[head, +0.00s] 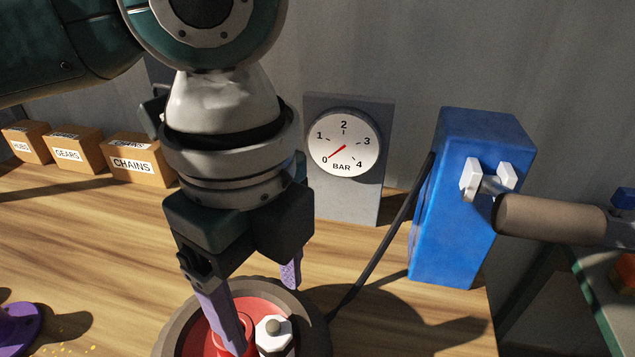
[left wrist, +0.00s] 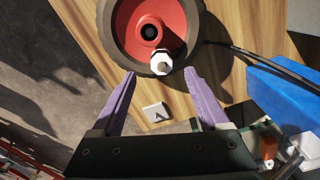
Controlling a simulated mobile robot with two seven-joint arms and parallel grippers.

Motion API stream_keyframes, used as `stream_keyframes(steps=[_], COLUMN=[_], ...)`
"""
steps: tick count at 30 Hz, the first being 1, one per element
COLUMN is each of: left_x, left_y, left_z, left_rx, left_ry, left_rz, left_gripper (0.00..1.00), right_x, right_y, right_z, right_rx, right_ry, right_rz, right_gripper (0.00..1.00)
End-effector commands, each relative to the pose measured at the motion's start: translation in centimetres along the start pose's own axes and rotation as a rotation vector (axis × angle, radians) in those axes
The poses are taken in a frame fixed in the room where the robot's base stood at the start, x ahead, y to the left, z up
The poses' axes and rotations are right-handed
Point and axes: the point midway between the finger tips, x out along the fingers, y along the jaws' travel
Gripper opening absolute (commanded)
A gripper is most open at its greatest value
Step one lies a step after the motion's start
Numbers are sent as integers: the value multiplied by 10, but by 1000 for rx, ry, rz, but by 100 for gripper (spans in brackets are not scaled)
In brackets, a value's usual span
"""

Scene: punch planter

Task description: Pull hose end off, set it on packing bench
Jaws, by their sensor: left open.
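A wheel with a dark tyre (left wrist: 113,45) and red hub (left wrist: 133,22) lies flat on the wooden table. A white hexagonal hose end (left wrist: 161,62) sits beside the hub's central red collar; it also shows in the head view (head: 275,338). A dark hose (head: 378,262) runs from the wheel's side toward a blue box (head: 470,200); its joint with the hose end is not clear. My left gripper (head: 262,312) points down over the wheel. Its purple fingers are open, apart on both sides of the hose end, with nothing visibly gripped. My right gripper is not in view.
A gauge panel (head: 345,195) reading about 0 bar stands behind the wheel. A brown handle (head: 540,217) juts from the blue box. Labelled cartons (head: 140,160) stand at left, a purple object (head: 15,328) at lower left. A green frame (head: 545,285) is at right.

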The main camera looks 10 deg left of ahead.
Motion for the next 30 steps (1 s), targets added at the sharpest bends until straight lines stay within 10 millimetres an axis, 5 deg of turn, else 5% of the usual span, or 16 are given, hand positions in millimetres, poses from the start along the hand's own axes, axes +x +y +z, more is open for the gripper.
stream_keyframes(steps=[9, 20, 30], left_x=[46, 50, 50], left_y=[0, 0, 0], left_z=[0, 0, 0], left_rx=[-1, 0, 0], left_ry=[1, 0, 0], left_rz=[-1, -2, -2], left_gripper=[78, 78, 40], right_x=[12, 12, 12], right_y=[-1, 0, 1], right_z=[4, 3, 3], right_rx=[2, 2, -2], right_ry=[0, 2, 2], right_rz=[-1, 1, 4], right_gripper=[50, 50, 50])
